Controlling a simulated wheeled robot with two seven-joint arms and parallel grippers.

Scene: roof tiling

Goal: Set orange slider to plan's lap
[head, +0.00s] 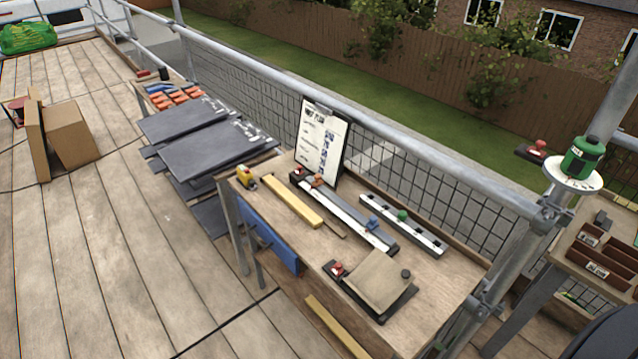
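The orange slider (317,181) sits near the far left end of a long grey gauge rail (345,210) on the workbench. A blue slider (373,223) is on the same rail, towards its near right end. The plan (321,142) is a white sheet on a dark clipboard, standing upright behind the rail at the bench's back edge. Its heading and a column of figures show, but the writing is too small for me to read the lap. Neither of my grippers is in view.
A second rail with a green knob (402,215) lies behind the first. A yellow bar (292,202) lies in front. A tile on a dark base (383,278) stands at the bench's near end. Slates (215,150) are stacked left. A scaffold rail runs behind.

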